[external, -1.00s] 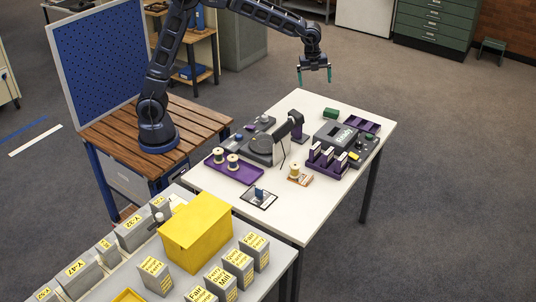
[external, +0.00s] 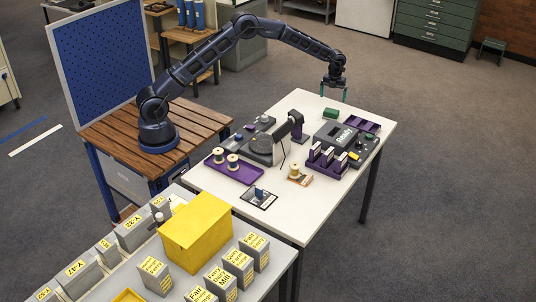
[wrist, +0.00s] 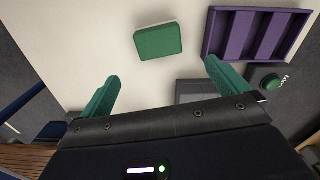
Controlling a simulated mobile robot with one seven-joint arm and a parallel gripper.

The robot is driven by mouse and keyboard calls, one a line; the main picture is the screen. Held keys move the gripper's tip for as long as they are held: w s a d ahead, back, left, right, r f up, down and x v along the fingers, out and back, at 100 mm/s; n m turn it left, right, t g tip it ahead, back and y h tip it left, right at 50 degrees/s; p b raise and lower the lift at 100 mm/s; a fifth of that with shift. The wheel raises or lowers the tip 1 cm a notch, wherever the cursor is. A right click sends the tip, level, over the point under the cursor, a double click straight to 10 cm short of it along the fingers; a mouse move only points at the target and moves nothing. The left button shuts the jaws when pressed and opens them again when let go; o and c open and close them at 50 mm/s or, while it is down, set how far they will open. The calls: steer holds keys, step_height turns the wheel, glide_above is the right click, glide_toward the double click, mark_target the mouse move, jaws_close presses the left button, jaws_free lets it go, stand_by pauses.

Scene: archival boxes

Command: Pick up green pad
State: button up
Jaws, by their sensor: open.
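The green pad (external: 330,113) is a small green block lying flat on the white table near its far edge. It also shows in the wrist view (wrist: 159,42), above and between the two fingertips, with white table around it. My gripper (external: 334,92) is open and empty, above the far part of the table and above the pad. Its two green fingers (wrist: 158,78) are spread apart in the wrist view and do not touch the pad.
A purple divided tray (wrist: 256,35) lies just right of the pad. A grey device with a screen (external: 338,136) and a purple rack (external: 326,165) stand nearer on the white table (external: 230,205). A dark machine with an upright arm (external: 270,145) stands to the left.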

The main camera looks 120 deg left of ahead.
mark_target(332, 110)
steer(key=shift+s+a+f, duration=0.25)
steer(key=shift+a+f, duration=0.15)
steer(key=shift+f, duration=0.2)
steer(key=shift+w+f, duration=0.15)
steer(key=shift+f, duration=5.05)
steer(key=c, duration=1)
steer(key=shift+a+r, duration=0.1)
steer(key=shift+r, duration=0.05)
